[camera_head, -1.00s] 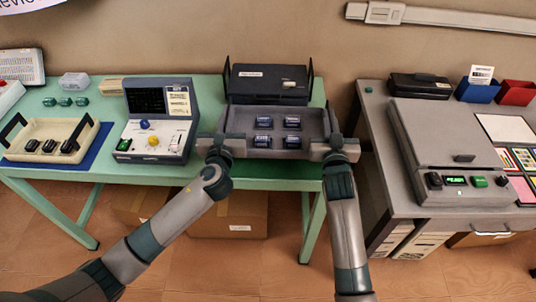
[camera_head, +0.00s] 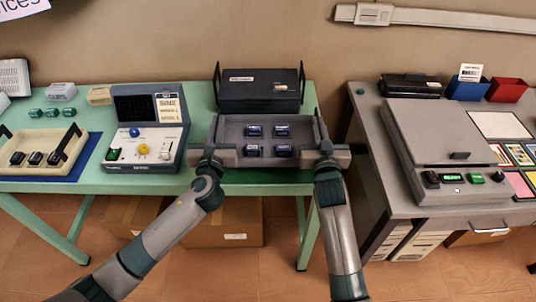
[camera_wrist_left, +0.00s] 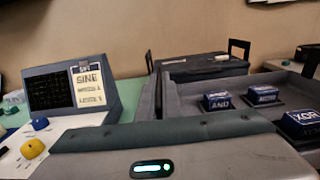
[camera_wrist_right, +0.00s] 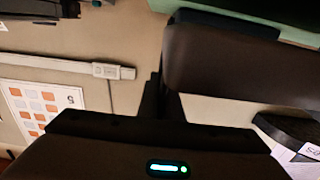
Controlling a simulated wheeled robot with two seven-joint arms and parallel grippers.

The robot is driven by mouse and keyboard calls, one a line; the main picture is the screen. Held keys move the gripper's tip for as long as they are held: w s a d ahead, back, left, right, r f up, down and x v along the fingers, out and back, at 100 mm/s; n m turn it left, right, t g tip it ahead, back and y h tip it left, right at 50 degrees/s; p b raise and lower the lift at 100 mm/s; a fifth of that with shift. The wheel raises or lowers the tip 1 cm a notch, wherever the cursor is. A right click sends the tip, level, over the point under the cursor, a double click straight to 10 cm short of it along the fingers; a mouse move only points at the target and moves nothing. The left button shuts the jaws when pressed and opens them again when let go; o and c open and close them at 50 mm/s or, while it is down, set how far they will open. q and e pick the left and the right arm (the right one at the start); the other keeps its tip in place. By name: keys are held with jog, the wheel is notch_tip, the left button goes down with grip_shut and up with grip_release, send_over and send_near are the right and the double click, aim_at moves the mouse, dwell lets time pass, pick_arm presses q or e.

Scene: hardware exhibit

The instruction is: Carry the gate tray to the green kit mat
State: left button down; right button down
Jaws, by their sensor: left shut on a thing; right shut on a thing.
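The gate tray (camera_head: 268,163) is a grey open tray with several blue gate blocks (camera_head: 255,131) in it. It is level, in front of a dark case. My left gripper (camera_head: 213,153) is shut on its left end, my right gripper (camera_head: 327,151) on its right end. In the left wrist view the tray wall (camera_wrist_left: 205,128) and blocks marked AND and XOR (camera_wrist_left: 300,123) show. A darker green patch (camera_head: 262,181) shows below the tray's front edge. I cannot tell whether it is the green kit mat or shadow, nor whether the tray touches the bench.
A signal device (camera_head: 150,130) stands close left of the tray. The dark case (camera_head: 258,93) is behind. Further left, a cream tray (camera_head: 40,137) lies on a blue mat (camera_head: 86,165). A gap separates the green bench from a grey bench (camera_head: 400,207) on the right.

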pick_arm(q)
jog(key=shift+f, duration=0.15)
pick_arm(e)
jog(key=shift+f, duration=0.15)
